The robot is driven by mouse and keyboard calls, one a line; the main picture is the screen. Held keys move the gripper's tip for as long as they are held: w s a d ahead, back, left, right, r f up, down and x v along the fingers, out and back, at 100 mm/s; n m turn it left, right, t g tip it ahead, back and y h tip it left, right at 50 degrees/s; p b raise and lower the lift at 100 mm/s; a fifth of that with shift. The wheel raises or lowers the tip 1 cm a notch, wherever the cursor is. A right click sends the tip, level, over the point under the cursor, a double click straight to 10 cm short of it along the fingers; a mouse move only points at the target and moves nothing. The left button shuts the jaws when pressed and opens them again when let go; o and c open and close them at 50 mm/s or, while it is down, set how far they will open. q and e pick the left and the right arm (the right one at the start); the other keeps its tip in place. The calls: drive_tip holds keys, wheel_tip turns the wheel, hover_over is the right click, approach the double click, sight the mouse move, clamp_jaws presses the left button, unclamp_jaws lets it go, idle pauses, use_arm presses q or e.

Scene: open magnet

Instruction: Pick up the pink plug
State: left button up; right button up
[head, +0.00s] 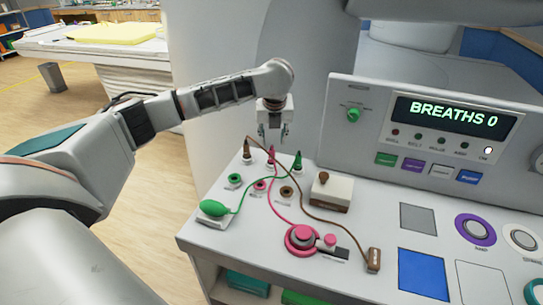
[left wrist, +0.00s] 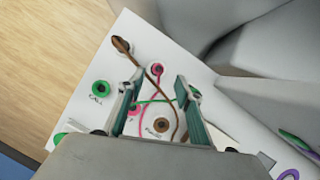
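The pink plug (head: 271,155) stands upright at the back left of the white console, between the brown plug (head: 247,150) and the green plug (head: 297,162). A pink cord runs from it. My left gripper (head: 273,132) points down just above the pink plug, open and empty. In the left wrist view, the pink plug (left wrist: 157,69) shows between the two spread fingertips, and the brown plug (left wrist: 122,45) lies outside the left finger. The green plug is not clearly visible there. My right gripper is not in view.
In front of the plugs are a green socket (head: 234,178), a pink socket (head: 259,185) and a brown socket (head: 287,191). Cords cross the console among a green bulb (head: 214,208), a pink dial (head: 301,238) and a brown end piece (head: 373,260). A display panel (head: 450,118) rises at right.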

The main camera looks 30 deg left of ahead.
sight(272, 146)
use_arm(q)
drive_tip(key=x, duration=0.6)
drive_tip(key=shift+w+a+b, duration=0.1)
drive_tip(key=shift+a+b, duration=0.15)
drive_tip(key=shift+b, duration=0.15)
clamp_jaws()
